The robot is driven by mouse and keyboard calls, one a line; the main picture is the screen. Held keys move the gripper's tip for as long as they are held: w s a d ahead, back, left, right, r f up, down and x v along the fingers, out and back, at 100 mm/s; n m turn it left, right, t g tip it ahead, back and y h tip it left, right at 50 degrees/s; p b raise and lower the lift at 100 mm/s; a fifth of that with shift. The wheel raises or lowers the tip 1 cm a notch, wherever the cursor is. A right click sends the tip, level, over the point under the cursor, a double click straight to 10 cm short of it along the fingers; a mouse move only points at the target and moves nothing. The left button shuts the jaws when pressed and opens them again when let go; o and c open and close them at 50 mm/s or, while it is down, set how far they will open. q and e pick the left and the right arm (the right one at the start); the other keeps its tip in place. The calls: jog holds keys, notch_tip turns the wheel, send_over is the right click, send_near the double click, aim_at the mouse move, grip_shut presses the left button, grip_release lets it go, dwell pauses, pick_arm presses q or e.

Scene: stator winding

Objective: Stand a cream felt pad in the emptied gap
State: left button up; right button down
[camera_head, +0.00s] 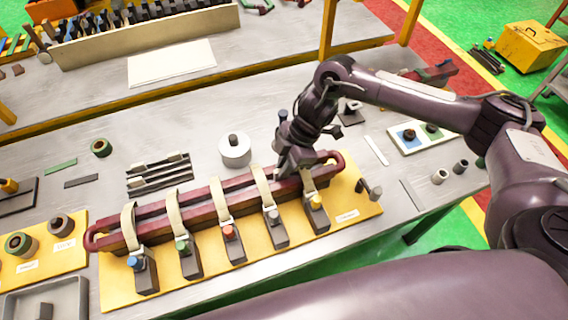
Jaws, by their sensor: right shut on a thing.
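My right gripper (296,168) comes in from the right and points down at the dark red coil, near its right end. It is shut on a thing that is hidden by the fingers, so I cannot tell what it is. The long dark red coil (200,216) lies on a yellow board (120,294), under several cream straps (215,196) with dark clamps in front. A pale strip (376,150), possibly a felt pad, lies flat on the table right of the gripper. The gap between the coil's sides is partly hidden by the gripper. My left gripper is not in view.
A white round pot (235,150) stands close behind the coil. Dark slotted bars (158,175) lie left of it. A grey strip (412,193), small cups (439,176) and a white tray (424,136) are at the right. A grey tray (72,290) stands front left.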

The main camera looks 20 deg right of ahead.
jog(key=c, duration=1.4)
grip_release()
jog(key=b+v, duration=0.2)
jog(key=v, duration=0.5)
jog(key=shift+d+r, duration=0.15)
jog(key=shift+r, duration=0.2)
